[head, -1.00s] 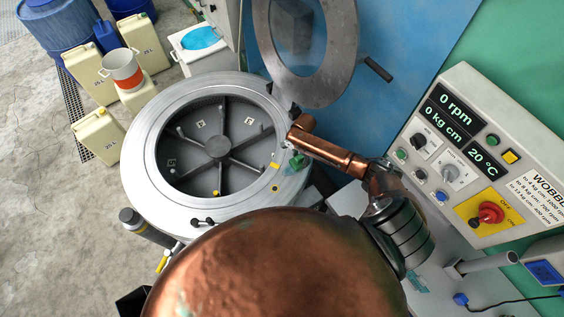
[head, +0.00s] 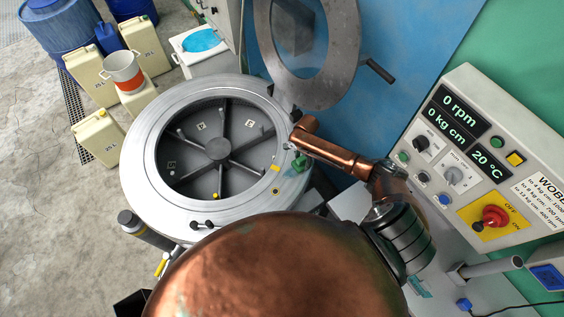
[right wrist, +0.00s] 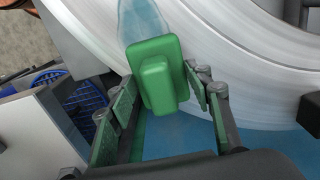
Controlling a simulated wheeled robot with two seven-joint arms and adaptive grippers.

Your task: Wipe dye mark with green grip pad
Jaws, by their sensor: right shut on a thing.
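The green grip pad (right wrist: 155,72) is a block with a raised handle. My right gripper (right wrist: 165,105) is shut on it, with green-faced fingers on either side. In the head view the pad (head: 299,163) shows small at the right rim of the drum, below the copper-coloured arm. A pale blue dye mark (right wrist: 140,18) lies on the bright metal ring (right wrist: 225,45), just beyond the pad in the right wrist view. The pad overlaps its near end there; I cannot tell whether it touches the ring. My left gripper is not in view.
The open drum (head: 146,153) has a spoked inside. Its raised round lid (head: 345,60) stands behind it. A control panel (head: 470,140) with a red switch is at the right. Canisters (head: 98,138) and an orange-white pot (head: 122,72) stand at the left.

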